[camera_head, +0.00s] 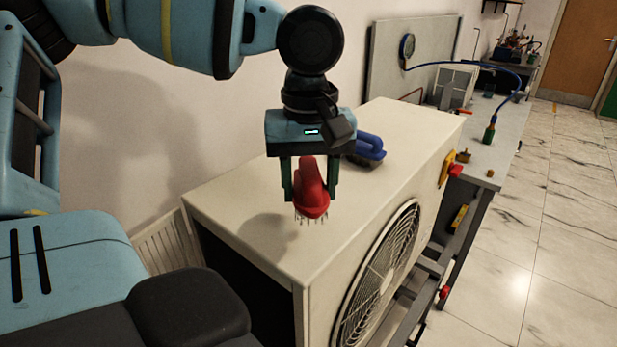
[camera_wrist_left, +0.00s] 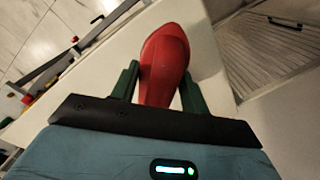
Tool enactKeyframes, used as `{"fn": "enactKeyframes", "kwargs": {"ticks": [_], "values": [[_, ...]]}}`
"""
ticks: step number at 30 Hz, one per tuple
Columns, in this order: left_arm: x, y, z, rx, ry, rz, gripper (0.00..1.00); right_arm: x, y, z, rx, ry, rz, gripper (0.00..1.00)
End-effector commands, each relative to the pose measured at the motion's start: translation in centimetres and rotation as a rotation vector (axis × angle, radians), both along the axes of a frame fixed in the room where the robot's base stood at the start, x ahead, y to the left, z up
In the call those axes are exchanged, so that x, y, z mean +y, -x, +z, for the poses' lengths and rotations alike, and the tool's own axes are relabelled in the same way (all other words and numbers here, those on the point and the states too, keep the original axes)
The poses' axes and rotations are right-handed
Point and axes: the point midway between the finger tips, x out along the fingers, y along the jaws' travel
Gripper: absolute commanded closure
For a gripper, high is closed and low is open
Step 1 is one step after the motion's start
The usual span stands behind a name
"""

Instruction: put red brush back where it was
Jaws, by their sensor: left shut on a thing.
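The red brush (camera_head: 311,187) has a red handle and dark bristles pointing down. My left gripper (camera_head: 310,188) is shut on its handle, with one green finger on each side. The brush is above the cream top of the fan unit (camera_head: 350,150); a shadow lies on the top to its left. I cannot tell whether the bristle tips touch the top. In the left wrist view, the red brush (camera_wrist_left: 163,62) is between the green fingers (camera_wrist_left: 159,88). My right gripper is in neither view.
A blue-handled brush (camera_head: 370,147) lies on the unit top behind my gripper. The unit has a round fan grille (camera_head: 378,275) in front. Bare unit top lies around the red brush.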

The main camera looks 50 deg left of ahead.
Motion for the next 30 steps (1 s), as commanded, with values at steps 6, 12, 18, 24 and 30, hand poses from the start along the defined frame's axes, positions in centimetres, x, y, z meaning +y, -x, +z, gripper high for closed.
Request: {"fn": "enactKeyframes", "kwargs": {"ticks": [6,12,18,24,30], "values": [[3.5,-3.3,-0.4,0.001,0.001,0.005,0.80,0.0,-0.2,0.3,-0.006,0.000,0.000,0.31],[5.0,-4.8,-0.6,0.000,0.000,0.001,0.80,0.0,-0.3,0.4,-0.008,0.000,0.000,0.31],[5.2,-5.0,-0.6,-0.001,0.000,-0.001,0.80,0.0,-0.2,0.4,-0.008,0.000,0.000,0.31],[5.7,-5.4,-1.8,0.004,0.000,-0.002,0.80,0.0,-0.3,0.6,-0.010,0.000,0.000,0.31],[5.7,-5.4,-4.1,0.000,0.000,-0.001,0.80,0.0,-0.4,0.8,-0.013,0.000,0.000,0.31]]}}
